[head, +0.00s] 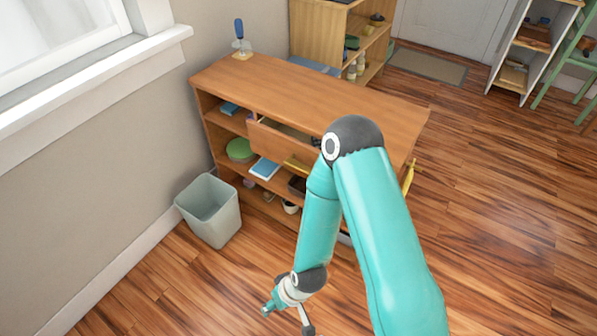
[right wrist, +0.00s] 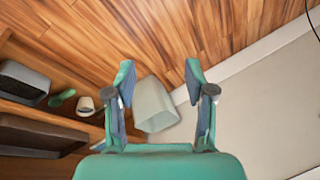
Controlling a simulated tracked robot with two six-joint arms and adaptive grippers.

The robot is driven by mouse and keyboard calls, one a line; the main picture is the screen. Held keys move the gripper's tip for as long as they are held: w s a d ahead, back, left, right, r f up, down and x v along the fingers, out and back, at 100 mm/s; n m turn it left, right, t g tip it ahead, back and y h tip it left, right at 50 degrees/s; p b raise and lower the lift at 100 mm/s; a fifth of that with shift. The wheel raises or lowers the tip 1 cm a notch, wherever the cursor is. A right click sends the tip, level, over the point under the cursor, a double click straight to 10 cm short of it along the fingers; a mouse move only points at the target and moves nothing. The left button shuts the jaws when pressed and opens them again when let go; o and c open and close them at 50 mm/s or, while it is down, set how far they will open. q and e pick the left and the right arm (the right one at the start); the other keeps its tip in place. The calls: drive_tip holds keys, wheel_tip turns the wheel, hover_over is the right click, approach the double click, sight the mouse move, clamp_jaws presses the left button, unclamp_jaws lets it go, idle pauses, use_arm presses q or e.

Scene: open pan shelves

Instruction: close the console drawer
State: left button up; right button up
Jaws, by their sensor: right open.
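The wooden console (head: 330,92) stands against the wall in the head view. Its drawer (head: 268,138) sits under the top and is pulled partly out, with its dark inside showing; my arm hides its right part. My right gripper (head: 288,316) is in front of the console and lower than the drawer, apart from it. In the right wrist view my right gripper (right wrist: 160,76) is open, with nothing between its fingers. A brown panel at the lower left of that view may be the drawer, but I cannot tell. My left gripper is not in view.
A grey waste bin (head: 212,212) stands on the floor left of the console; it also shows beyond the fingers in the wrist view (right wrist: 153,108). The floor in front is clear.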

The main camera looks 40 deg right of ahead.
drive_tip(key=w+d+f+n+t+h+b, duration=0.1)
drive_tip(key=w+d+n+t+h+b, duration=0.2)
drive_tip(key=w, duration=0.5)
drive_tip(key=n+t+h+b, duration=0.7)
drive_tip(key=h+b, duration=0.5)
drive_tip(key=h, duration=0.1)
approach(299, 173)
drive_tip(key=b+x, duration=0.3)
drive_tip(key=x, duration=0.8)
drive_tip(key=shift+w+d, duration=0.2)
drive_tip(key=shift+w, duration=0.05)
clamp_jaws()
